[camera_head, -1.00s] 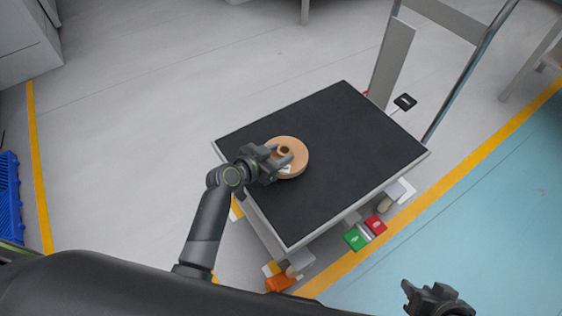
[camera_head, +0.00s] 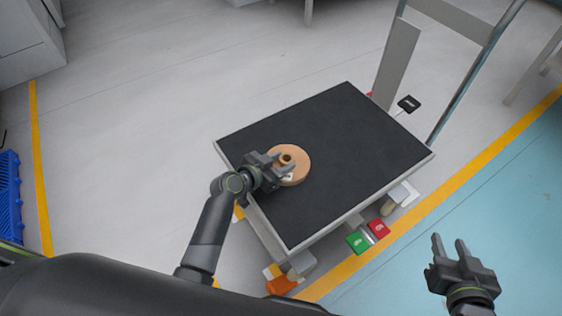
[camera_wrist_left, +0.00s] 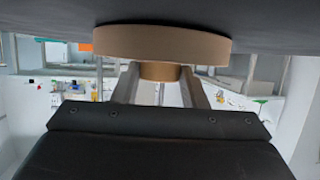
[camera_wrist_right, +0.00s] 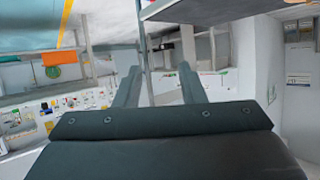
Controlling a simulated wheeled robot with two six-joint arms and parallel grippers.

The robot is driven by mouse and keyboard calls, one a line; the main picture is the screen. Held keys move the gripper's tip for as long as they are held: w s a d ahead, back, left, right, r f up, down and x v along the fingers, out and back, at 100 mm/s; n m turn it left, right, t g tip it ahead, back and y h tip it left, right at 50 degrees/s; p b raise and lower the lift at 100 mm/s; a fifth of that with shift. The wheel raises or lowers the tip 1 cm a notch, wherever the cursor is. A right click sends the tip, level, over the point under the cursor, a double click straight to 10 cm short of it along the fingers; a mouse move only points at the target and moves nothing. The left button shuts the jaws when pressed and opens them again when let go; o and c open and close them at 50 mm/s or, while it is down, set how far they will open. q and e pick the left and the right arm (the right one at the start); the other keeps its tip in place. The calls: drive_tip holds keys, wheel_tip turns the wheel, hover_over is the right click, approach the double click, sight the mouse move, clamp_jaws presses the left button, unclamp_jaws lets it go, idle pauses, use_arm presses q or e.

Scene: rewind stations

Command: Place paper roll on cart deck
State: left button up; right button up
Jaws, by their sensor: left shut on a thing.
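The tan paper roll (camera_head: 301,168) lies flat at the left part of the black cart deck (camera_head: 350,145). My left gripper (camera_head: 285,161) comes in from the left and is shut on the roll's raised core. In the left wrist view the roll (camera_wrist_left: 160,42) appears upside down against the dark deck, with the fingers on both sides of its core (camera_wrist_left: 160,71). Roll and deck look touching or very close; I cannot tell if the roll's full weight rests there. My right gripper (camera_head: 449,241) is open and empty, right of the cart's near corner.
The cart has an upright handle frame (camera_head: 470,75) at its far right. Red (camera_head: 379,229) and green (camera_head: 358,242) blocks show below the deck's near right edge. A blue crate (camera_head: 9,200) stands at far left. Most of the deck is bare.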

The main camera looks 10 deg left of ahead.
sight(282, 162)
use_arm(q)
drive_tip(key=shift+f, duration=0.1)
use_arm(e)
drive_tip(key=shift+w+d+r+t, duration=0.1)
drive_tip(key=shift+w+r+t, duration=0.15)
drive_tip(key=shift+r+t, duration=0.2)
use_arm(q)
drive_tip(key=o, duration=1.1)
use_arm(e)
drive_tip(key=shift+w+r+t, duration=0.25)
drive_tip(key=shift+w+r, duration=0.1)
drive_tip(key=shift+r, duration=0.2)
use_arm(q)
drive_tip(key=p+v, duration=0.1)
drive_tip(key=v, duration=0.3)
drive_tip(key=p+v, duration=0.1)
drive_tip(key=v, duration=0.4)
drive_tip(key=shift+v, duration=1.2)
drive_tip(key=shift+s+a, duration=0.2)
drive_tip(key=shift+s, duration=0.05)
use_arm(e)
drive_tip(key=s+a+f+g+y, duration=0.2)
drive_tip(key=s+a+f+g, duration=0.1)
drive_tip(key=s+f+g, duration=0.6)
drive_tip(key=s+f, duration=0.2)
drive_tip(key=s, duration=0.1)
drive_tip(key=shift+s+a+g, duration=0.15)
drive_tip(key=shift+s+g, duration=0.2)
drive_tip(key=shift+g, duration=0.05)
